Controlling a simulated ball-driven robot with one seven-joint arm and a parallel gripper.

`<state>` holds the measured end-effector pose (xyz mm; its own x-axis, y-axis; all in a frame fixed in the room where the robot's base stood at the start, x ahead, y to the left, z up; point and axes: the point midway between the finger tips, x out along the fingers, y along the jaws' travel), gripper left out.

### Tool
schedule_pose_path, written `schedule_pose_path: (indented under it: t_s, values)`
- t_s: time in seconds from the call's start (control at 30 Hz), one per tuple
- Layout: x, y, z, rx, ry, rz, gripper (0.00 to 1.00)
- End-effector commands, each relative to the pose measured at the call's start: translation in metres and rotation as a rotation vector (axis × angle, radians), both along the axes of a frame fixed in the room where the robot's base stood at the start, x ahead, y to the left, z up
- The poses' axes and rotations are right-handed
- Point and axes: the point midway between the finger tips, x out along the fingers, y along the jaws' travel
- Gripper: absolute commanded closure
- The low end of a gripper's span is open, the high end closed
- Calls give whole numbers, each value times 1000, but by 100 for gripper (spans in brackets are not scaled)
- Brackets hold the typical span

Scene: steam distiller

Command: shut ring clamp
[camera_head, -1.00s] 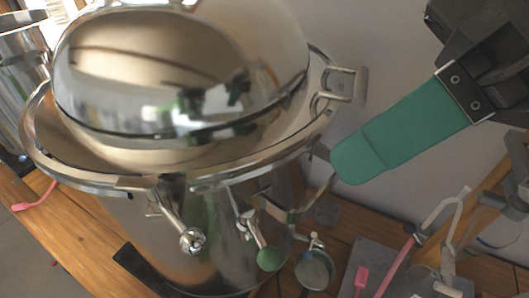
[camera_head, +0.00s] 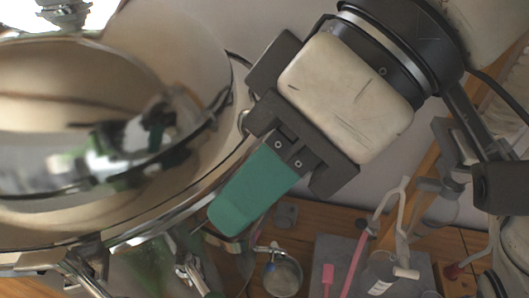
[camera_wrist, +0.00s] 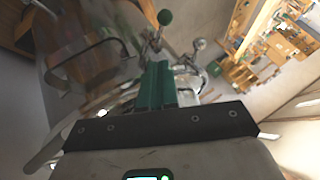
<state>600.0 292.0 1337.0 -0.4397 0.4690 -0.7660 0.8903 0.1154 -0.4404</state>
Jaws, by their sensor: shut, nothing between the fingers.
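The steel distiller (camera_head: 100,90) with its domed lid fills the left of the head view. A metal ring band (camera_head: 185,200), which I take for the ring clamp, runs round its rim. I cannot tell whether the ring's closure is open or shut. My gripper (camera_head: 226,220) has green fingers, shut and empty, pointing down-left beside the rim at its right side. Contact with the rim is unclear. In the wrist view the shut fingers (camera_wrist: 157,68) point towards metal fittings, a green ball knob (camera_wrist: 165,17) and a shiny ball (camera_wrist: 200,44). My gripper hides part of the rim.
A small round metal cup or gauge (camera_head: 283,274) sits below my gripper. A pink tube (camera_head: 356,262) and a pale clamp stand (camera_head: 398,205) are at the lower right, over the wooden bench (camera_head: 345,222). More metal fittings (camera_head: 85,272) stick out below the rim.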

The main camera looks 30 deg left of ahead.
Motion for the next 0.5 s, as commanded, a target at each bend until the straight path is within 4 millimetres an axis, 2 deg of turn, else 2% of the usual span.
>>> schedule_pose_path:
  t_s: [0.23,0.5]
  values:
    - [-23,23,-37,0,3,2,100]
    - [-54,28,-29,0,0,1,100]
